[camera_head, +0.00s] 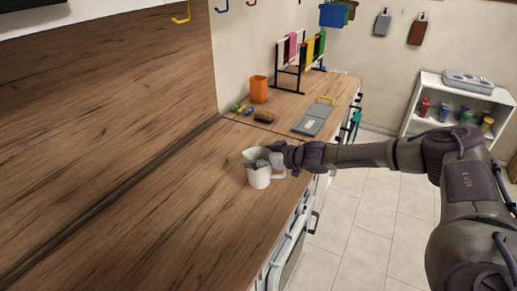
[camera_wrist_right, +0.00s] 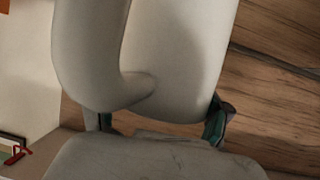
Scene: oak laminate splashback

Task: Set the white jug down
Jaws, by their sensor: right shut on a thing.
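The white jug (camera_head: 259,176) is upright at the counter's front part, with its handle toward the right. My right gripper (camera_head: 268,160) reaches in from the right and is shut on the jug near its upper body. The jug also fills much of the right wrist view (camera_wrist_right: 180,50), where its handle and side are close up between the fingers. I cannot tell whether its base touches the wood or hangs just above it. My left gripper is not in view.
The wooden counter (camera_head: 160,205) is bare to the left of the jug. The counter's front edge is close on the right.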

